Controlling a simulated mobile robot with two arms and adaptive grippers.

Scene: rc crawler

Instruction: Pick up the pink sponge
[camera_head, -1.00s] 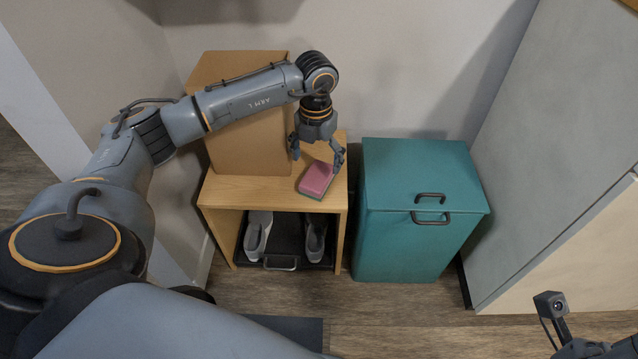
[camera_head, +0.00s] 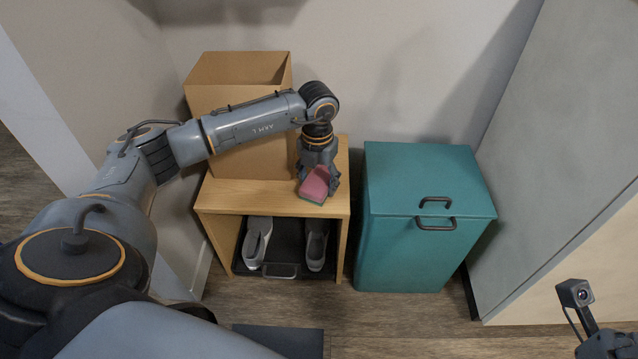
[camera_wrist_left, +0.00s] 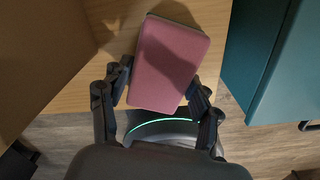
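The pink sponge (camera_head: 314,184) has a thin dark green layer on its underside. It is at the front right of the wooden bench top (camera_head: 240,198), and I cannot tell whether it is clear of the wood. My left gripper (camera_head: 318,178) reaches down over it. In the left wrist view the sponge (camera_wrist_left: 168,62) sits between the two fingers of my left gripper (camera_wrist_left: 160,80), one along each long side, and they look closed on it. My right gripper is not in view; only a part of my right arm with a camera shows at the lower right.
An open cardboard box (camera_head: 240,100) stands on the bench behind my left arm. Grey shoes (camera_head: 257,242) sit on a dark tray (camera_head: 281,270) in the shelf below. A teal lidded bin (camera_head: 408,245) stands close on the right. A grey panel (camera_head: 540,150) rises beyond it.

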